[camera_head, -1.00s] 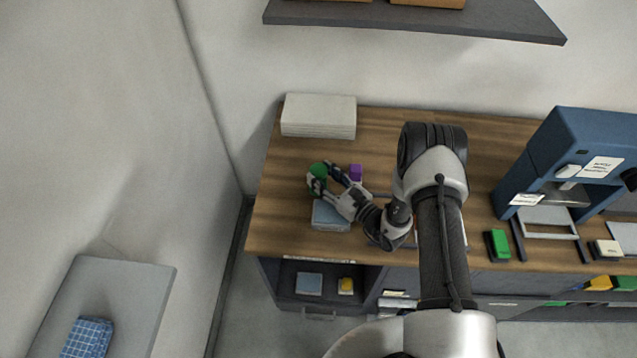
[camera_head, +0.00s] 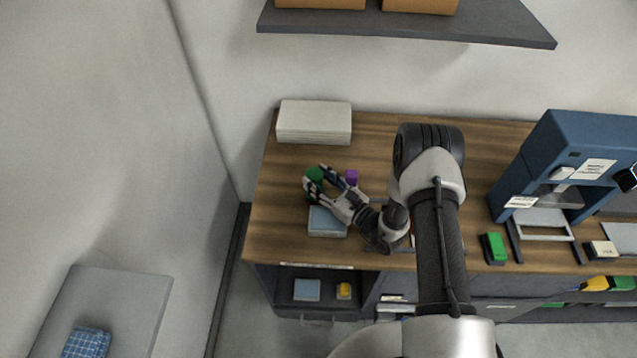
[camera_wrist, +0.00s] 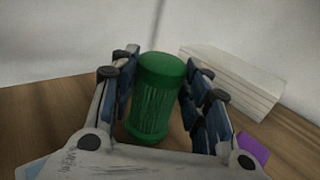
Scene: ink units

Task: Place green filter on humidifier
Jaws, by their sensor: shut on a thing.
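The green filter (camera_wrist: 155,100) is an upright ribbed cylinder with a smooth cap, on the left part of the wooden bench. My gripper (camera_head: 319,179) is shut on it, with one finger on each side; in the wrist view, the fingers (camera_wrist: 158,100) flank its sides. In the head view the filter (camera_head: 315,174) shows only partly behind the fingertips. Whether its base touches the bench is hard to tell. I cannot surely identify a humidifier; a light blue box (camera_head: 327,223) stands just in front of my gripper.
A small purple block (camera_head: 351,177) is close to the right of my gripper. A white stack (camera_head: 314,122) stands behind. A blue machine (camera_head: 570,165) and a green block (camera_head: 495,247) are at the right. The shelf (camera_head: 400,24) overhangs the back.

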